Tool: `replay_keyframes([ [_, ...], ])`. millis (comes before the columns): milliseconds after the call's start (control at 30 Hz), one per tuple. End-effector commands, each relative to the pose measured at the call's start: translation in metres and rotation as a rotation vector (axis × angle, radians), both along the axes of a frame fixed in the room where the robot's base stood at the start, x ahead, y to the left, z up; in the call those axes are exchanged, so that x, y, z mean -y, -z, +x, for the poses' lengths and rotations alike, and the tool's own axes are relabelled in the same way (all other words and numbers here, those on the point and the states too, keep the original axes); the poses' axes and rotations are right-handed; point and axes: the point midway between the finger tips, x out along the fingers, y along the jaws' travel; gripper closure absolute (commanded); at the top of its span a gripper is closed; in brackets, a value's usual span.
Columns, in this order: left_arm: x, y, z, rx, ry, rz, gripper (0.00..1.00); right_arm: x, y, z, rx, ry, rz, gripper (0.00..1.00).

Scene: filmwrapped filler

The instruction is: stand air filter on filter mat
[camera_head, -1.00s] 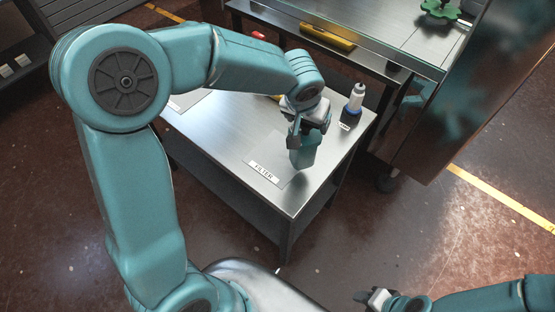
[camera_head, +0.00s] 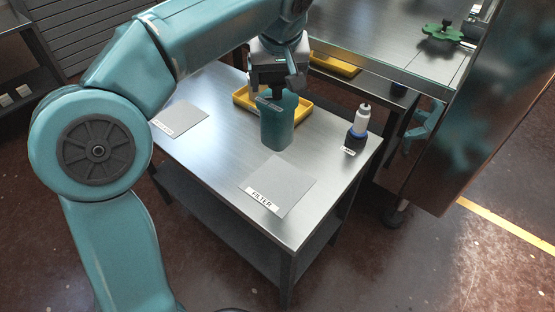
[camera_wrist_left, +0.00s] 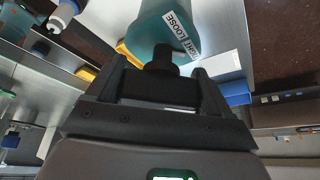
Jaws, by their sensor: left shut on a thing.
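The air filter is a teal canister (camera_head: 277,124) with a black neck. It hangs roughly upright from my left gripper (camera_head: 276,88), just behind the filter mat. The left wrist view shows its teal body (camera_wrist_left: 178,28) with a white TIGHT/LOOSE label, and the fingers (camera_wrist_left: 163,80) shut around the neck. The filter mat (camera_head: 284,182) is a bare grey square with a FILTER label on its front edge. I cannot tell how far the filter's bottom is above the table. My right gripper is not in view.
A yellow tray (camera_head: 242,96) lies behind the filter. A white and dark blue bottle (camera_head: 359,127) stands at the table's right edge. Another grey labelled mat (camera_head: 184,119) lies bare at the left. A metal bench (camera_head: 385,50) stands behind.

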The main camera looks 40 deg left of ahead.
Motion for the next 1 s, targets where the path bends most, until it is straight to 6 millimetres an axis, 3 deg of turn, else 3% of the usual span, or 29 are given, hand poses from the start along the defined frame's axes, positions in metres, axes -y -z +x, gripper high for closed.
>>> replay_keyframes([
  [33, -0.001, 0.019, -0.001, -0.003, -0.001, 0.001, 1.0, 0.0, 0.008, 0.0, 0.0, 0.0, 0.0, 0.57],
  [200, 0.0, 0.065, -0.001, -0.002, -0.001, 0.001, 1.0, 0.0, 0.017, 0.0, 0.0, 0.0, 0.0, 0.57],
  [400, 0.0, 0.107, 0.0, 0.0, 0.001, 0.0, 1.0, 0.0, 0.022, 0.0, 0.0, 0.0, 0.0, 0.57],
  [600, 0.0, 0.124, 0.0, 0.001, 0.001, 0.002, 1.0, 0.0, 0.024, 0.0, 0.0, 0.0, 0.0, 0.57],
  [833, 0.0, 0.158, 0.0, 0.001, 0.001, 0.001, 1.0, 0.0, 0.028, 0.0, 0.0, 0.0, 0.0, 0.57],
  [1000, 0.0, 0.163, 0.001, 0.004, 0.001, 0.0, 1.0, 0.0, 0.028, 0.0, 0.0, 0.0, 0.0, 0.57],
])
